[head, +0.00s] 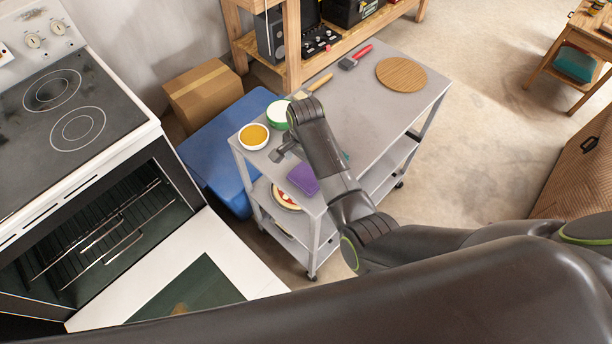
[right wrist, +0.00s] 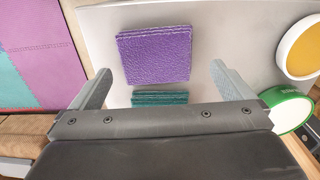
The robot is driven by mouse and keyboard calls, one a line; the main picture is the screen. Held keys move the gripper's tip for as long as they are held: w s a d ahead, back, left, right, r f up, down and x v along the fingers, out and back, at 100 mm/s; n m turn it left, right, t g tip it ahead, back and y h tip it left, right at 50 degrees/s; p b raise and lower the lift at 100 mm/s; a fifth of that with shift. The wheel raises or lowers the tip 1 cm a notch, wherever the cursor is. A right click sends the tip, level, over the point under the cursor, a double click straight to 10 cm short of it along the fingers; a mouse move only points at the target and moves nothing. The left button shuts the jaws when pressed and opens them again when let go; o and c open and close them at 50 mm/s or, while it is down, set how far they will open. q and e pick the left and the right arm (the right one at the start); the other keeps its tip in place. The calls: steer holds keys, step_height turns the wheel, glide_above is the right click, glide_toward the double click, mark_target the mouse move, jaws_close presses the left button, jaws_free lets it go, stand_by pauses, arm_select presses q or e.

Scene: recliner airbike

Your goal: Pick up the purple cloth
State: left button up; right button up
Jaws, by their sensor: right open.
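The purple cloth (head: 302,179) lies flat on the top of the grey cart (head: 372,110), near its front edge. In the right wrist view the purple cloth (right wrist: 154,52) is a rough square between and beyond my fingertips. My right gripper (head: 284,152) is open and empty above the cart top, beside the cloth; its two fingers (right wrist: 161,70) are spread apart in the right wrist view. A teal cloth (right wrist: 160,99) lies close to the purple one, partly hidden by my gripper. My left gripper is not in view.
A bowl of orange contents (head: 253,136) and a green-sided white container (head: 278,113) stand at the cart's left end. A wooden-handled tool (head: 319,83), a red-handled tool (head: 356,57) and a round wooden board (head: 401,74) lie farther back. An open oven door (head: 235,258) is left of the cart.

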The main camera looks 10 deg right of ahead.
mark_target(306, 175)
steer(key=shift+s+f, duration=0.2)
steer(key=shift+f, duration=1.95)
steer(key=c, duration=0.8)
steer(key=shift+r, duration=0.15)
step_height(306, 175, up, 10)
